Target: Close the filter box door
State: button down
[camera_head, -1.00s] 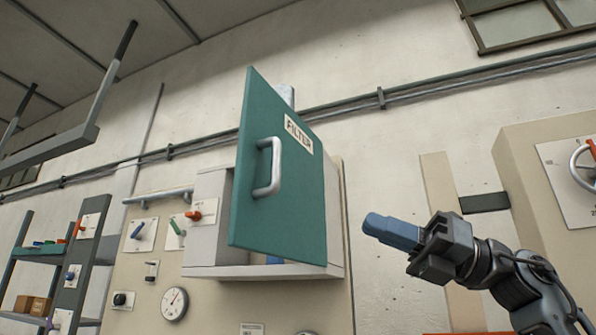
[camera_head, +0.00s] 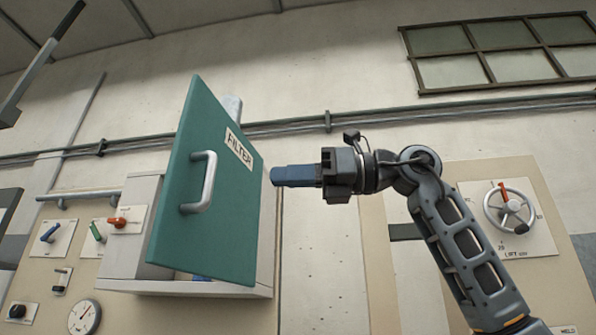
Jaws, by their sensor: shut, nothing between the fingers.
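The filter box door (camera_head: 217,222) is a teal panel with a grey bar handle (camera_head: 202,183) and a "FILTER" label. It stands swung open in front of the pale filter box (camera_head: 143,192), with the box's left part and lower edge showing. The inside is mostly hidden behind the door. My gripper (camera_head: 275,176) has blue fingers, shut and empty. It points left, close to the door's right edge in the picture. I cannot tell whether it touches the door.
A panel with levers (camera_head: 121,220) and a gauge (camera_head: 84,316) lies left of and below the box. A handwheel panel (camera_head: 512,208) is at the right. Pipes (camera_head: 300,125) run along the wall.

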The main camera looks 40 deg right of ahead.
jog(key=p+x, duration=0.3)
jog(key=x, duration=0.6)
jog(key=shift+w+a, duration=0.15)
jog(key=shift+a, duration=0.05)
jog(key=shift+a, duration=0.1)
